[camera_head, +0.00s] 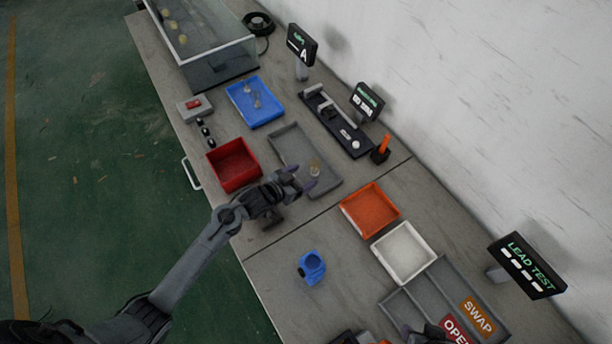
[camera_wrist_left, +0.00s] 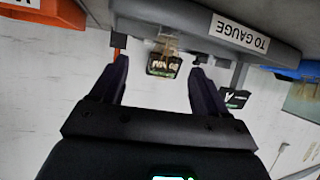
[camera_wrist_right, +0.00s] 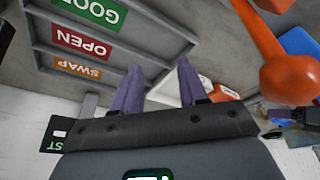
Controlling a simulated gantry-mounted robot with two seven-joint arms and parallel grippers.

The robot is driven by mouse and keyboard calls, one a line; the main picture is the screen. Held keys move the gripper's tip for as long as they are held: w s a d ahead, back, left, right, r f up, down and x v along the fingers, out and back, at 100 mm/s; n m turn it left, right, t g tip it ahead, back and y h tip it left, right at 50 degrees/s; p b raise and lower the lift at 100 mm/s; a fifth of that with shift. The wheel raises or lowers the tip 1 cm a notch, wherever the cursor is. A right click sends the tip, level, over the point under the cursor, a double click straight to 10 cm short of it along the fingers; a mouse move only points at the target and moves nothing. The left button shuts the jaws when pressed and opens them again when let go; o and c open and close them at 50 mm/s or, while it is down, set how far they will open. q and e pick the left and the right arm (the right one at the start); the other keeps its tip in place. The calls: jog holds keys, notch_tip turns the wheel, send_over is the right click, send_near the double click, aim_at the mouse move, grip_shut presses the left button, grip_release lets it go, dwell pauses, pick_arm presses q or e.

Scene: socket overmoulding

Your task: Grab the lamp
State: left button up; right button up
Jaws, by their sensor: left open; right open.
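A small clear, yellowish lamp (camera_head: 315,168) lies in the grey tray (camera_head: 290,146) on the bench. It also shows in the left wrist view (camera_wrist_left: 167,44), at the tray edge labelled "TO GAUGE", beyond the fingertips. My left gripper (camera_head: 302,184) is open over the near right end of this tray, close to the lamp and apart from it. Its two fingers (camera_wrist_left: 160,82) show with nothing between them. My right gripper (camera_wrist_right: 160,75) is open and empty near the sorting tray (camera_wrist_right: 115,52); in the head view it is only partly visible at the bottom edge.
A red bin (camera_head: 234,165), a blue tray (camera_head: 256,102), an orange bin (camera_head: 370,209) and a white bin (camera_head: 404,252) surround the work area. A blue fixture (camera_head: 312,267) stands on the near bench. A dark gauge base (camera_head: 338,122) and an orange-handled item (camera_head: 383,147) are behind the grey tray.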

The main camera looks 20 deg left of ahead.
aim_at(319, 161)
pick_arm(q)
jog(key=shift+w+d+r+t+b, duration=0.1)
jog(key=shift+w+t+b, duration=0.35)
jog(key=shift+w, duration=0.6)
jog(key=shift+w+b, duration=0.35)
jog(key=shift+w, duration=0.25)
pick_arm(e)
jog(key=f, duration=0.2)
jog(key=shift+d+f, duration=0.3)
pick_arm(q)
jog(key=shift+w+d, duration=0.2)
jog(key=shift+w, duration=0.25)
jog(key=shift+b+x, duration=0.65)
jog(key=shift+x, duration=2.25)
pick_arm(e)
jog(key=shift+a+f, duration=0.2)
jog(key=shift+f, duration=0.4)
pick_arm(q)
jog(key=shift+s, duration=0.1)
jog(key=c, duration=1)
pick_arm(e)
jog(key=shift+d, duration=0.15)
